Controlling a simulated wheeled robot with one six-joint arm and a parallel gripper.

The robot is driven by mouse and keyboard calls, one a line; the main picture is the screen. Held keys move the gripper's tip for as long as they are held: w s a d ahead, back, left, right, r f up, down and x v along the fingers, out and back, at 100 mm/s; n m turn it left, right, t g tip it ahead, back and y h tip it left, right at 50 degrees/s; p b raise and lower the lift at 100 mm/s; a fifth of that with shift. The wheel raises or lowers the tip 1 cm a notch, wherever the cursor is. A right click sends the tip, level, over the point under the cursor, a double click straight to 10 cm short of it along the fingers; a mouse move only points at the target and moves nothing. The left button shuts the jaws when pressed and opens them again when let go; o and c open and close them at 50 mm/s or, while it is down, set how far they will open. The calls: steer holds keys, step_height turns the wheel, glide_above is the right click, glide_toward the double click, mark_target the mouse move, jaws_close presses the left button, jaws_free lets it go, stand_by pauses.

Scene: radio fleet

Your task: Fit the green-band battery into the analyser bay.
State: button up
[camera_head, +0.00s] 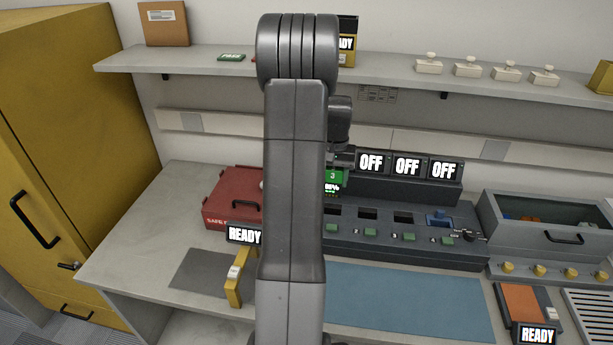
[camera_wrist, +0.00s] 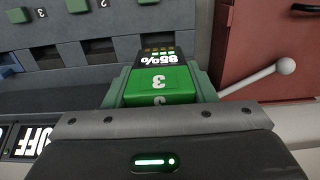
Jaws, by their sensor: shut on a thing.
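In the head view the battery (camera_head: 334,177) shows just right of my arm, in front of the analyser's upper panel. The dark analyser (camera_head: 385,250) has a row of bays with green tabs. Dark openings (camera_head: 368,213) show in several bays, and a blue piece sits in the rightmost one. The battery's lower end is hidden; I cannot tell whether it is in a bay.
A red box (camera_head: 232,200) stands left of the analyser; a white ball-ended lever (camera_wrist: 284,66) is close to the battery. Three OFF screens (camera_head: 407,166) stand behind the bays. A grey bin (camera_head: 545,225) is at the right. The blue mat (camera_head: 410,300) in front is clear.

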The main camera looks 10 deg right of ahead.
mark_target(335, 168)
steer(key=shift+d, duration=0.25)
steer(key=shift+f, duration=0.15)
steer(key=shift+f+b, duration=2)
steer(key=shift+f, duration=0.75)
steer(key=shift+f, duration=0.2)
steer(key=shift+f+b, duration=0.3)
steer(key=shift+b, duration=0.1)
steer(key=shift+f+b, duration=1.2)
steer(key=shift+f, duration=0.55)
steer(key=o, duration=1.1)
step_height(335, 168, up, 14)
steer(key=shift+f+b, duration=0.1)
steer(key=shift+b, duration=0.5)
